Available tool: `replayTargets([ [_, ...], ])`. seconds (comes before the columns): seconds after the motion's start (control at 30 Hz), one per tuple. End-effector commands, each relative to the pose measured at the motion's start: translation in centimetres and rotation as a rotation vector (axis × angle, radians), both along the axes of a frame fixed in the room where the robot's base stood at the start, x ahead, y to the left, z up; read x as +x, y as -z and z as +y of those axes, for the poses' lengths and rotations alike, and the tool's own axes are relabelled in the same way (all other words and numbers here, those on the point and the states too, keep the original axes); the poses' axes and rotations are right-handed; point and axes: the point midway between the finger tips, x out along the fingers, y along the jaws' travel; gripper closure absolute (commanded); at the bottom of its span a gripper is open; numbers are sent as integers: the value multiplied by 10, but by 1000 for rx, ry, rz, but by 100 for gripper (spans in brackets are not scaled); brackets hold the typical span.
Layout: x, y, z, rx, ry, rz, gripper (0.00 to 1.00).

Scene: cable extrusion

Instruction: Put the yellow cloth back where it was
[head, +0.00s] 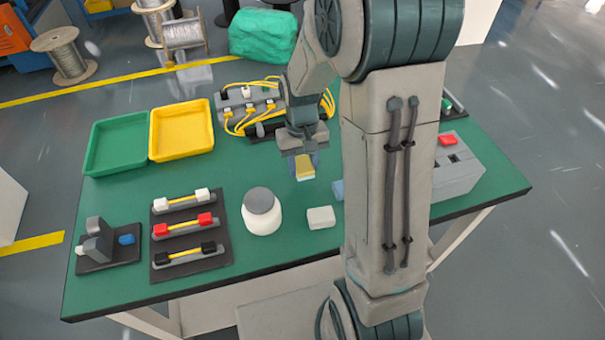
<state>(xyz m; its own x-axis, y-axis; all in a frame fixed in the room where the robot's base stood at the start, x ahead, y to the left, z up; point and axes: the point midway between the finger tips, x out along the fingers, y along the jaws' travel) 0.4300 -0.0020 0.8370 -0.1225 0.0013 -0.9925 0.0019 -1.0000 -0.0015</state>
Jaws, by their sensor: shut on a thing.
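The yellow cloth (304,165) is a small folded piece between the fingers of my gripper (304,168). My gripper is shut on it and points down. It holds the cloth over the middle of the green table (225,275), behind a white block (320,217). I cannot tell how high the cloth is above the table. A light blue piece (337,189) shows beside my arm, and the rest of it is hidden.
A green tray (117,146), a yellow tray (181,131) and a cable rack (190,228) are at the left. Yellow cables (238,120) lie behind my gripper. A grey box (457,170) is at the right.

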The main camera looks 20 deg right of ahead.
Motion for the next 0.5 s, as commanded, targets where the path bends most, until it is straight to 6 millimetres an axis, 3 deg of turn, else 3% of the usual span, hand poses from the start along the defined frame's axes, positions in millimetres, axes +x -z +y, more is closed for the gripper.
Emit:
replayTargets([
  [0.3,-1,37,3,0,2,3,82],
  [0.5,0,42,3,0,1,-1,82],
])
